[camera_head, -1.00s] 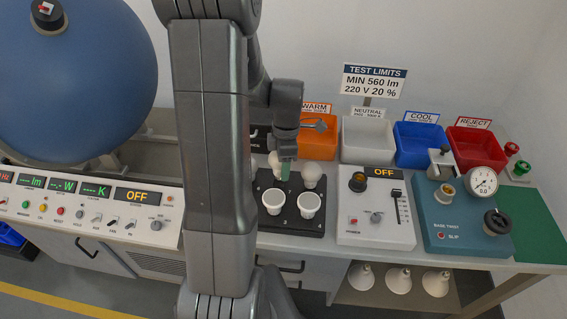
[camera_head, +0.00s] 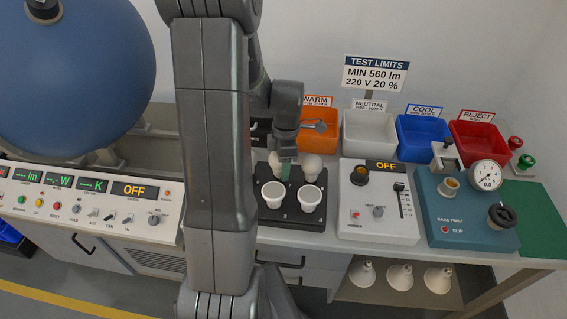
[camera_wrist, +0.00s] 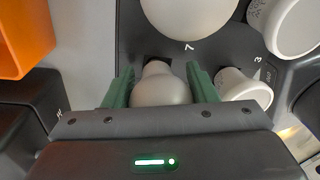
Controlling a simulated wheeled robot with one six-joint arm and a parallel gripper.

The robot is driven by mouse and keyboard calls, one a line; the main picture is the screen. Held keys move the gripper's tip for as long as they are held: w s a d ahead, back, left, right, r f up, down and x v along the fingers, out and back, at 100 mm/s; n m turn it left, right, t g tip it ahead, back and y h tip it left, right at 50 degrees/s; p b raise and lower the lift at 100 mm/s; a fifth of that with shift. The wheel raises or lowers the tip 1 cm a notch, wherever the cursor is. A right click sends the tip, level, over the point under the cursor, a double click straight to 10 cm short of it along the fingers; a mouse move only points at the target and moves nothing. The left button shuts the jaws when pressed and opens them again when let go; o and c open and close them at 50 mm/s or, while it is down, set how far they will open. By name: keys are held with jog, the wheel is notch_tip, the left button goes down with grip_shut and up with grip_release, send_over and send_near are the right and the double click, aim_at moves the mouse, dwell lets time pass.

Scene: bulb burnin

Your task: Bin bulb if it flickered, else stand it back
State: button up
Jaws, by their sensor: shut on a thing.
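In the wrist view, my gripper (camera_wrist: 160,85) has its green fingers on both sides of a pale bulb (camera_wrist: 162,92). It is shut on this bulb, whose narrow end points at a square hole in the black rack. I cannot tell whether the bulb is seated. In the head view, my gripper (camera_head: 286,173) is low over the back of the rack (camera_head: 292,222). Two white cup-shaped bulbs (camera_head: 273,195) (camera_head: 310,197) stand at the rack's front, and a round bulb (camera_head: 312,167) behind. The red reject bin (camera_head: 478,146) stands at the back right.
Orange (camera_head: 322,142), white (camera_head: 368,150) and blue (camera_head: 420,152) bins stand left of the reject bin. A dimmer box (camera_head: 375,225) reading OFF and a teal twist tester (camera_head: 465,235) stand right of the rack. A big blue sphere (camera_head: 70,80) fills the left.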

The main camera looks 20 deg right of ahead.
jog(key=shift+f+b, duration=0.3)
jog(key=shift+f, duration=0.2)
jog(key=o, duration=1.1)
jog(key=shift+r, duration=0.1)
jog(key=shift+c, duration=0.2)
jog(key=r, duration=0.9)
jog(key=w+d+r, duration=0.1)
jog(key=r, duration=0.3)
jog(key=shift+d+r, duration=0.1)
jog(key=shift+r, duration=0.3)
jog(key=shift+f, duration=0.2)
